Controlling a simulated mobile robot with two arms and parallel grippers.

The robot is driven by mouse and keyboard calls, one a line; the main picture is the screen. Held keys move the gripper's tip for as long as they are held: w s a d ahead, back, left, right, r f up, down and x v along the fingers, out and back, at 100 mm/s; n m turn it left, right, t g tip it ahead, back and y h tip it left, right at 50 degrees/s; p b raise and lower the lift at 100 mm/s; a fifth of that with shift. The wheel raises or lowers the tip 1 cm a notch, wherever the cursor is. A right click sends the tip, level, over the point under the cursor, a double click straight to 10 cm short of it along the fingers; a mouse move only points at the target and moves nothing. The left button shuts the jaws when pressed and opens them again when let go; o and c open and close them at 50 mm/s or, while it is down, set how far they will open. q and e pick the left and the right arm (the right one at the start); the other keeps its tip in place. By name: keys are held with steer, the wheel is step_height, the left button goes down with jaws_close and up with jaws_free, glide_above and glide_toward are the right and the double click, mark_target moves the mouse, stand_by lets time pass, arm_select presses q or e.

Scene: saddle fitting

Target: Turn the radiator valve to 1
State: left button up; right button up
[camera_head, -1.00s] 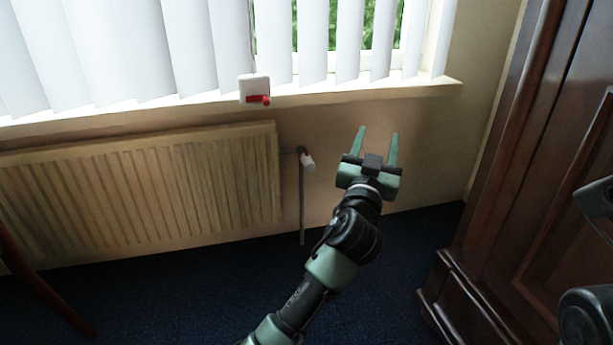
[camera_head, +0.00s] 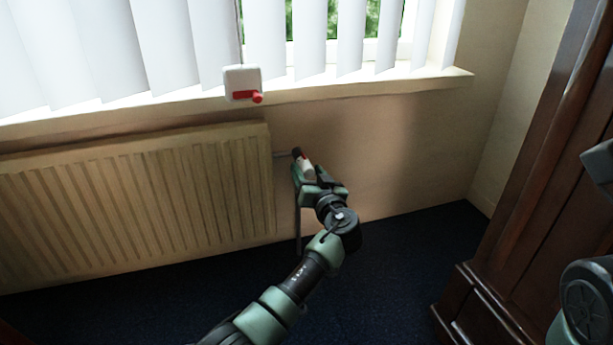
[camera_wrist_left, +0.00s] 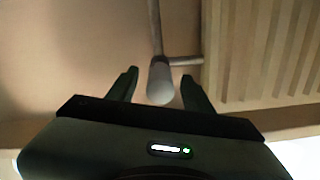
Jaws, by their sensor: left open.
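The radiator valve (camera_head: 306,166) has a white knob with a red and dark part behind it, on a pipe at the right end of the radiator (camera_head: 150,200). My left gripper (camera_head: 305,172) is at the valve, open, with its fingers around the knob's sides. In the left wrist view the pale knob (camera_wrist_left: 160,82) sits between the two open fingers of the left gripper (camera_wrist_left: 158,88), with gaps visible on both sides. The numbers on the knob cannot be read. My right gripper is not in view.
A white box with a red lever (camera_head: 242,84) is at the window sill (camera_head: 380,86) above the radiator. A dark wooden cabinet (camera_head: 530,200) stands at the right. The wall right of the valve and the blue floor (camera_head: 400,260) are clear.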

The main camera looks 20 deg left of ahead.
arm_select(q)
steer(key=shift+w+a, duration=0.3)
steer(key=shift+w, duration=0.15)
jaws_close()
steer(key=shift+r, duration=0.1)
